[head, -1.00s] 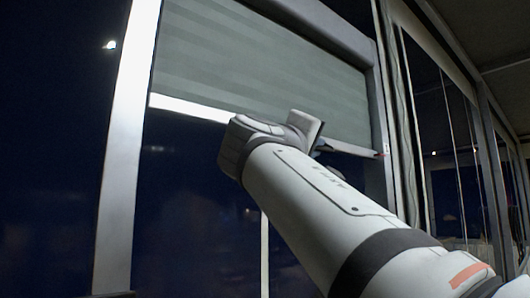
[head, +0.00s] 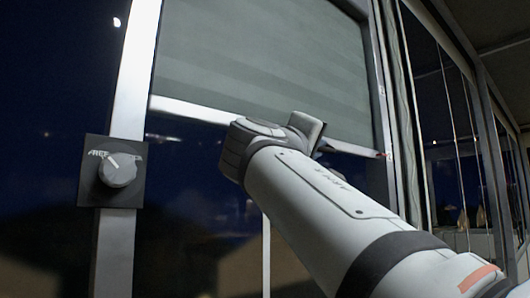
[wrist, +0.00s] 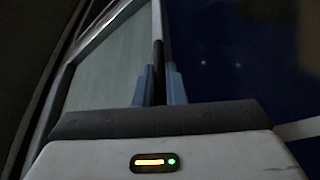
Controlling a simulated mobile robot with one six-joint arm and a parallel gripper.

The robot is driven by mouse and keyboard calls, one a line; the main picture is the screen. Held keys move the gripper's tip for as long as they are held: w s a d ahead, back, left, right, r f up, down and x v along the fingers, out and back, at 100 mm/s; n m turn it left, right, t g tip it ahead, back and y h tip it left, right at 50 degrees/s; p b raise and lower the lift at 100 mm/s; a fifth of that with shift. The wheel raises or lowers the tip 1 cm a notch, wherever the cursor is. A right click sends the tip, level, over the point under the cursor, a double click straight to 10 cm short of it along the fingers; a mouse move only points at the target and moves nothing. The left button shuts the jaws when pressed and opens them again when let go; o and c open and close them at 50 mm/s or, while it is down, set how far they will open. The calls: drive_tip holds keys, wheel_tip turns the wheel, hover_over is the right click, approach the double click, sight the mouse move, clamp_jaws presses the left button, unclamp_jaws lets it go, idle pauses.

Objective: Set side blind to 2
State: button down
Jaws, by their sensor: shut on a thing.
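The side blind (head: 265,65) is a grey-green sheet hanging partway down the window, with a pale bottom bar (head: 190,110) that has a small red tip at its right end. My gripper's fingers are hidden behind my wrist in the head view, at the middle of this bar. In the wrist view, my gripper (wrist: 159,74) has two blue fingers closed on the dark edge of the bar (wrist: 157,35), with the blind's sheet to its left. A dark knob (head: 118,170) on a square plate sits on the left post. Its white mark points up-left, near lettering like "FREE".
The pale window post (head: 130,75) stands left of the blind. Dark window glass (head: 195,190) is open below the bar. A frame post (head: 383,110) and further windows (head: 450,120) lie to the right.

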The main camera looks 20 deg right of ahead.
drive_tip(key=c, duration=1.5)
unclamp_jaws()
drive_tip(key=v, duration=0.7)
drive_tip(key=shift+s+a, duration=0.25)
drive_tip(key=shift+a, duration=0.05)
drive_tip(key=shift+f, duration=0.15)
